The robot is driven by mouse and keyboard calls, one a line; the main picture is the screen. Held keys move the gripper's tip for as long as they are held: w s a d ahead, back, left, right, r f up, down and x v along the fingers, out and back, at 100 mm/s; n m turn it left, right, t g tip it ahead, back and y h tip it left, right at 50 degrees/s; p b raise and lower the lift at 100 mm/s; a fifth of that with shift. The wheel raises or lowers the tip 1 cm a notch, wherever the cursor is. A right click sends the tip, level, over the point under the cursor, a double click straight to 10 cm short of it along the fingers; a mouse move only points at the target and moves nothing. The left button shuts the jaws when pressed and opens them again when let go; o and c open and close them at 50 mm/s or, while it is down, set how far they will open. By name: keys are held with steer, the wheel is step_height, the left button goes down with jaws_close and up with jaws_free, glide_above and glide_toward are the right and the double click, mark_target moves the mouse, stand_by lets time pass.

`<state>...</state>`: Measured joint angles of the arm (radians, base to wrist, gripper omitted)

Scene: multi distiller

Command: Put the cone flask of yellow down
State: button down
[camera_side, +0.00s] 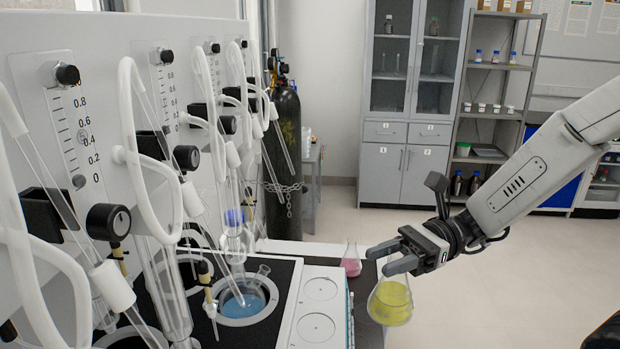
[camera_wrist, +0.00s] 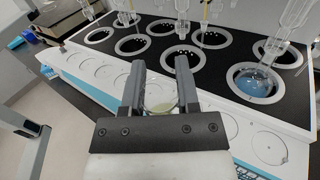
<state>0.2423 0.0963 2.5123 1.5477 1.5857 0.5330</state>
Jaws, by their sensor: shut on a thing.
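The cone flask of yellow (camera_side: 390,300) is in my gripper (camera_side: 384,259), upright, with its neck between the fingers. In the side view it hangs in front of the distiller's front edge, and I cannot tell its exact height over the bench. In the wrist view, my gripper (camera_wrist: 160,82) shows both fingers, with a pale yellow-green part of the flask (camera_wrist: 160,103) between them. The rest of the flask is hidden there by the gripper body.
The multi distiller (camera_side: 300,300) has a white front ledge with round marks and a black top with several round wells. A flask of blue liquid (camera_side: 243,303) sits in one well. A cone flask of pink (camera_side: 351,262) stands behind my gripper on the dark bench (camera_side: 368,325).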

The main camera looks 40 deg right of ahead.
steer(key=shift+w+d+f+t, duration=0.3)
steer(key=shift+w+d, duration=0.1)
steer(key=shift+w, duration=0.15)
steer(key=w+d+f+m+t+h, duration=0.2)
steer(key=w+d+f+m+t, duration=0.1)
steer(key=w+d+f, duration=0.3)
steer(key=w+d+f+m+t+h, duration=0.2)
steer(key=w+d+f+t, duration=0.3)
steer(key=d+f, duration=0.3)
steer(key=d+m, duration=0.1)
steer(key=d, duration=0.1)
steer(key=shift+w+d+m+h, duration=0.3)
steer(key=shift+w+d+h, duration=0.1)
steer(key=shift+w+f, duration=0.1)
steer(key=shift+f, duration=0.05)
steer(key=w+d+f, duration=0.1)
steer(key=w+f, duration=0.8)
steer(key=w, duration=0.4)
steer(key=shift+d, duration=0.25)
steer(key=shift+w+f, duration=0.1)
steer(key=shift+f, duration=0.05)
